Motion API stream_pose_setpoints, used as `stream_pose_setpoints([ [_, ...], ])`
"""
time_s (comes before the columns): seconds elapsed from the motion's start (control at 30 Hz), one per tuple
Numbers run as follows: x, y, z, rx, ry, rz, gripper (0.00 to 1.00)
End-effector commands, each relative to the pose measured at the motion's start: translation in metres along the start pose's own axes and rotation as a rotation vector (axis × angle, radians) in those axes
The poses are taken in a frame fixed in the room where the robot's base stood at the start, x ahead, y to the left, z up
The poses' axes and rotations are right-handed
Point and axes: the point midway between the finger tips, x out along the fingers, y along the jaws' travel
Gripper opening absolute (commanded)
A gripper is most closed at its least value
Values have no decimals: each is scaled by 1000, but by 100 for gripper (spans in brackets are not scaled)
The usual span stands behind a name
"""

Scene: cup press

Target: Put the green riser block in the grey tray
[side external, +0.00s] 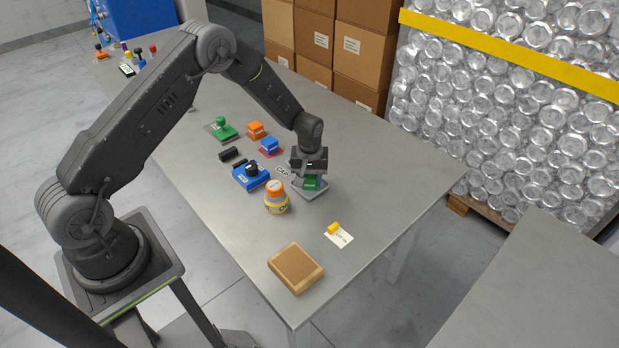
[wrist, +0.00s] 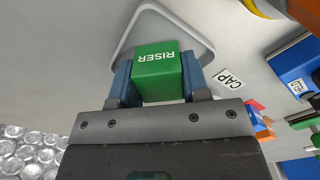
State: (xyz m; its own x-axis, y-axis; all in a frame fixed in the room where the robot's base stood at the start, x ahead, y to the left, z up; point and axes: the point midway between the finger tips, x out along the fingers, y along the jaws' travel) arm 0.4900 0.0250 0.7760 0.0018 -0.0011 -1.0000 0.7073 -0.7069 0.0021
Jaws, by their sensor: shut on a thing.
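The green riser block (wrist: 158,70), with "RISER" in white on one face, is between the two blue fingers of my gripper (wrist: 157,82) in the wrist view. The fingers press on its two sides. In the side external view my gripper (side external: 310,178) points down, and the green block (side external: 310,184) shows just under it. The grey tray (wrist: 125,30) lies directly beyond the block in the wrist view. In the side external view the tray (side external: 310,194) is right below my gripper. I cannot tell whether the block touches the tray's floor.
A jar with an orange lid (side external: 276,198) stands close left of the tray. A blue box with a black knob (side external: 251,176), a blue block on a red mat (side external: 270,146) and an orange block (side external: 256,130) stand behind it. A brown wooden tray (side external: 296,268) is near the front edge.

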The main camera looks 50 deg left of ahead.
Motion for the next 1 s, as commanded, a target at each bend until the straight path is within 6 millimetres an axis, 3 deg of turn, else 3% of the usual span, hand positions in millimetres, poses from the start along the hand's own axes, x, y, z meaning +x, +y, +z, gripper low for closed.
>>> stream_pose_setpoints([
  [0.13,2,0,0,0,0,0,14],
  [0.17,2,0,0,0,-1,0,45],
  [0.23,2,0,0,0,-1,0,52],
  [0.57,-3,0,0,0,0,0,53],
  [0.67,-16,0,0,0,1,1,53],
  [1.0,-86,0,0,0,2,1,53],
])
